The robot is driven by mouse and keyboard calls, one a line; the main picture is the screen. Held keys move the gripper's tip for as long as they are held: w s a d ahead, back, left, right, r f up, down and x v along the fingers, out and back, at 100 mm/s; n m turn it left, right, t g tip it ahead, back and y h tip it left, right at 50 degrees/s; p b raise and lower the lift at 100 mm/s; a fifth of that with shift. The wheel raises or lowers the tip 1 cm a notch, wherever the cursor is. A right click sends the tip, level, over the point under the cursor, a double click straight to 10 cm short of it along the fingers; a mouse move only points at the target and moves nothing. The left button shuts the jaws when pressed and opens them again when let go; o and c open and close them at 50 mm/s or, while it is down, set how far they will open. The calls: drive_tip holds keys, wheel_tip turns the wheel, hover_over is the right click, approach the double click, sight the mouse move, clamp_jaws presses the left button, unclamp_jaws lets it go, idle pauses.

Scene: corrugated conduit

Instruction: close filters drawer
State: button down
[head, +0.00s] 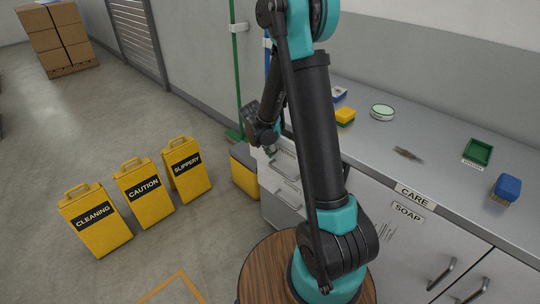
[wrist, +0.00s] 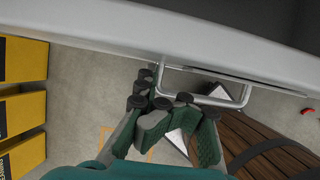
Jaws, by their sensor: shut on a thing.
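The filters drawer is one of the grey drawer fronts (head: 285,165) at the left end of the counter. My arm covers part of these fronts, and their label is too small to read. How far the drawer stands out is hard to tell. In the wrist view a pale metal bar handle (wrist: 205,71) sits below a light grey edge (wrist: 120,32). My gripper (wrist: 160,105) is at the left end of this handle, its fingers shut on it. In the head view my gripper (head: 270,149) is small and partly hidden beside the drawers.
Yellow caution signs (head: 145,193) stand on the floor at left. A yellow and grey bin (head: 243,170) stands close to the drawers. The counter (head: 440,145) holds sponges, a round tin, a green tray and a blue-topped item. Cupboard doors (head: 400,235) are at right.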

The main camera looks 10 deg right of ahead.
drive_tip(key=shift+w+d, duration=0.75)
drive_tip(key=shift+d, duration=0.25)
drive_tip(key=shift+w+d, duration=0.7)
drive_tip(key=shift+d, duration=0.25)
